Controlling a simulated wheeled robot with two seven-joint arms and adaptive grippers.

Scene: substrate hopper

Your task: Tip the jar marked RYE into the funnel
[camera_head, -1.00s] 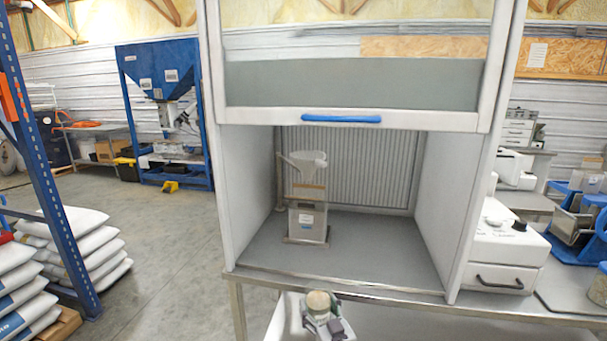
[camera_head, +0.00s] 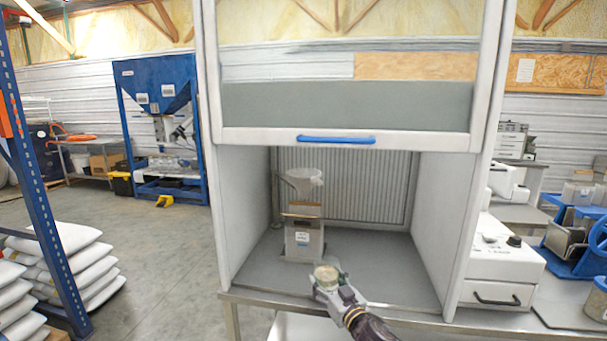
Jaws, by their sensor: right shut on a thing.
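The funnel (camera_head: 304,178) is a pale, clear cone on top of a small hopper (camera_head: 303,240) with a label on its front, inside the white hood. My right gripper (camera_head: 327,285) is shut on a small jar (camera_head: 327,273) with a tan top, at the front edge of the hood floor. The jar is below the funnel, in front of it and slightly to the right. It looks about upright. No marking can be read on it at this size. My left gripper is not in view.
The hood's sash (camera_head: 336,139) with a blue handle is raised above the opening. Side walls bound the hood left and right. The hood floor (camera_head: 385,265) is clear right of the hopper. A white drawer unit (camera_head: 503,265) stands outside to the right.

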